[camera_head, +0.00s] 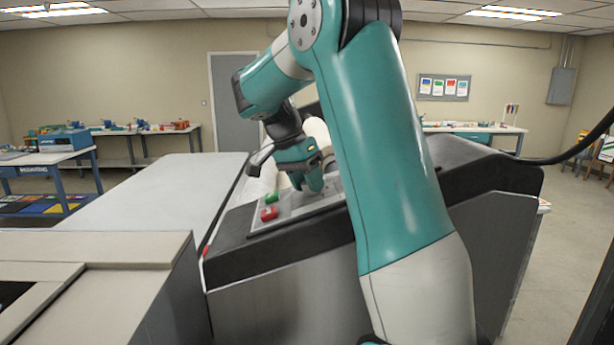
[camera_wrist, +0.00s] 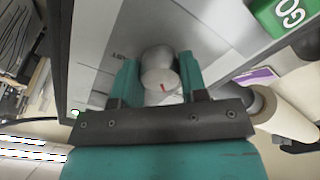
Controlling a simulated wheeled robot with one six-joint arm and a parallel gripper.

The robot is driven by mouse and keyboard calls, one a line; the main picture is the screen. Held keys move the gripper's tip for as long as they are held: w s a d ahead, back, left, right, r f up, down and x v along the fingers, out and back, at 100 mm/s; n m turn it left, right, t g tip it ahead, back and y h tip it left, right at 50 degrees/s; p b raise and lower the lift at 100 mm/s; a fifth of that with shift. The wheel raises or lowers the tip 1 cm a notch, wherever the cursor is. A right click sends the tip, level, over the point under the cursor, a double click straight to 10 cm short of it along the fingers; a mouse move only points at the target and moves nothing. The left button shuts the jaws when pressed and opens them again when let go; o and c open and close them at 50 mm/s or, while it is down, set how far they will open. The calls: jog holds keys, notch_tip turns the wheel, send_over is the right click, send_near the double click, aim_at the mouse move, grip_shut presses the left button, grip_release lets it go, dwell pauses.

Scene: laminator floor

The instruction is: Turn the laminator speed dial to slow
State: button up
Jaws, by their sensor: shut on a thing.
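The speed dial (camera_wrist: 160,78) is a pale grey round knob with a red mark on its face, seen in the wrist view. My gripper (camera_wrist: 158,82) has one teal finger on each side of the knob and is shut on it. In the head view my gripper (camera_head: 312,180) reaches down to the control panel (camera_head: 325,200) on the laminator (camera_head: 290,255); the dial is hidden there behind my gripper and arm. I cannot read any speed marking around the knob.
A white roll (camera_wrist: 285,118) lies beyond the panel. A long pale table (camera_head: 150,195) extends left.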

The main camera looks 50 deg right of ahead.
jog(key=shift+s+n+p, duration=0.1)
jog(key=shift+n+p, duration=0.5)
jog(key=shift+n, duration=0.6)
jog(key=o, duration=0.9)
jog(key=shift+d, duration=0.1)
jog(key=p+v, duration=1)
jog(key=v, duration=0.7)
jog(key=shift+r, duration=0.25)
